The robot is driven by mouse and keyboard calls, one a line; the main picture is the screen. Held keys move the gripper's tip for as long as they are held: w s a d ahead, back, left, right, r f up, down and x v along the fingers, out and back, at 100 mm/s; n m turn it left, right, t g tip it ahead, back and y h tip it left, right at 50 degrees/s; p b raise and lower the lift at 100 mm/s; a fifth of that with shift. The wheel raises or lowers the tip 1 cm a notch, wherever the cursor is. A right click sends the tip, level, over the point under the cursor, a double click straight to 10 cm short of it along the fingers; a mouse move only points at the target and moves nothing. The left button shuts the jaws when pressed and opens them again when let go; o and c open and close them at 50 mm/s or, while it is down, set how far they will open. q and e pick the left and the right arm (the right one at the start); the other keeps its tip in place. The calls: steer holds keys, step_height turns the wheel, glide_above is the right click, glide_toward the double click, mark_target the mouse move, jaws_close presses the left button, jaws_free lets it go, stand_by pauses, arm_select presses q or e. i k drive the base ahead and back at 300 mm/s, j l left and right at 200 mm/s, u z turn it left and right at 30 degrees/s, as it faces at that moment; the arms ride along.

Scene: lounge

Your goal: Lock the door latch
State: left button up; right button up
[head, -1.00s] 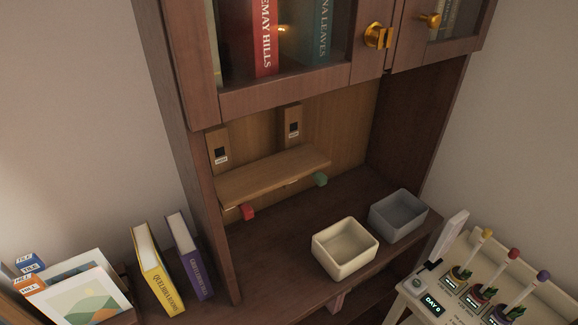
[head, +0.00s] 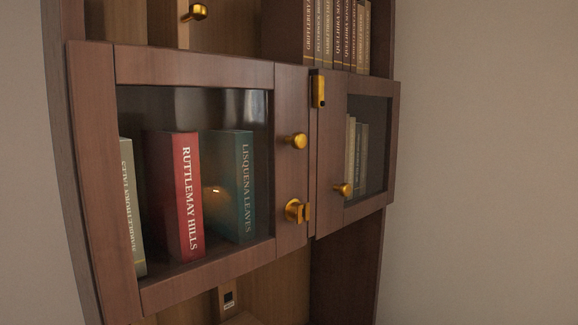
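A cabinet has two glazed wooden doors, a wide left door (head: 190,66) and a narrower right door (head: 331,150). A brass latch piece (head: 318,90) sits upright at the top of the right door, near the seam. A second brass latch piece (head: 297,211) with a squared end sits low on the left door, beside the seam. Each door has a round brass knob, the left one (head: 297,141) and the right one (head: 343,190). The doors look shut or nearly shut; I cannot tell if they are flush. Neither gripper shows in the head view.
Books stand behind the glass, among them a red book (head: 188,196) and a teal book (head: 232,185). A row of books (head: 335,35) stands on the shelf above. Another brass knob (head: 195,12) shows at the top. Bare wall (head: 480,160) lies to the right.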

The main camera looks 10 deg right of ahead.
mark_target(319, 81)
steer(key=z, duration=1.7)
steer(key=k+l, duration=0.15)
steer(key=k, duration=0.15)
steer(key=k+l, duration=0.2)
steer(key=k, duration=0.15)
